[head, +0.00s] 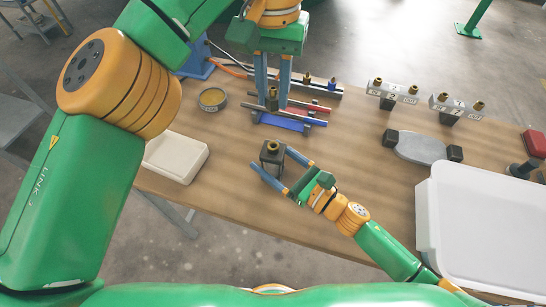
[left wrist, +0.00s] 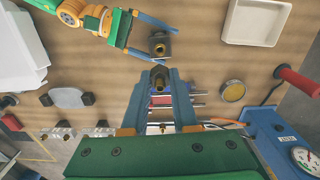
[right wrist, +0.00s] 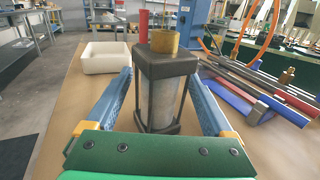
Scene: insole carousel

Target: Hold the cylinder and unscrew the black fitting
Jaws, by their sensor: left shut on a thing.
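The cylinder (head: 272,153) stands upright on the table, with a dark square frame, a grey barrel and a brass top. In the right wrist view the cylinder (right wrist: 160,100) is between the fingers of my right gripper (right wrist: 160,95), which is open with a gap at the left finger. In the head view my right gripper (head: 270,159) reaches in from the lower right. The fitting (left wrist: 160,82) shows between the fingertips in the left wrist view.
Metal rods and red and blue parts (head: 285,122) lie behind the cylinder. A white tray (head: 175,158) is at left, with a round tin (head: 212,99) beyond it. A large white bin (head: 485,230) stands at right.

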